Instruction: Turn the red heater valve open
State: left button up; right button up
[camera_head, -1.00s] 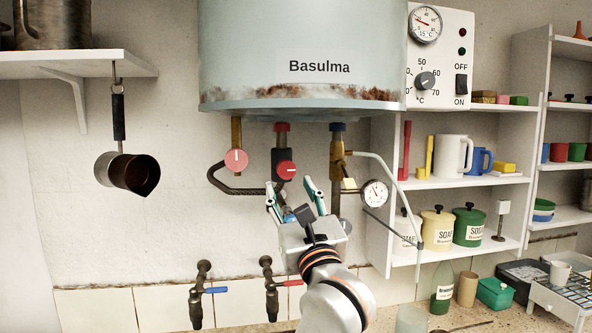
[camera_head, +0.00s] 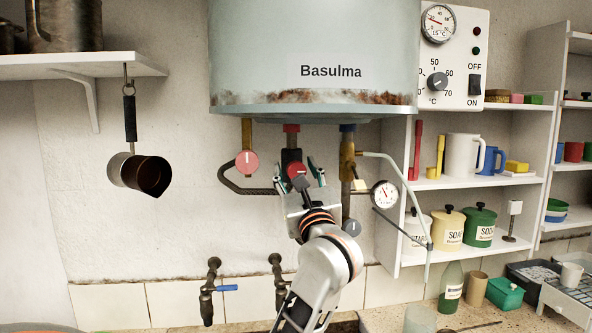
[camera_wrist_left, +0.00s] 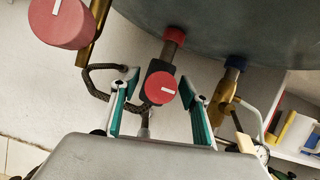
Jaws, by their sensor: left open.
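A red round valve knob (camera_head: 297,171) with a white mark hangs on the dark pipe under the heater's red collar. It also shows in the left wrist view (camera_wrist_left: 162,90), its mark roughly level. My left gripper (camera_head: 295,177) is open and faces this knob from the front and below. In the left wrist view its two teal-lined fingers (camera_wrist_left: 158,88) stand either side of the knob, with gaps on both sides. I cannot tell whether the fingertips reach past its face. A second red knob (camera_head: 247,163) sits on the brass pipe to the left. My right gripper is out of view.
The heater tank (camera_head: 315,55) hangs just above the gripper. A brass valve (camera_head: 347,160) and a dial gauge (camera_head: 384,194) are close on the right. Two taps are below. Shelves with jars (camera_head: 448,228) stand farther right.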

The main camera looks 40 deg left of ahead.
pick_arm(q)
jog(key=c, duration=1.1)
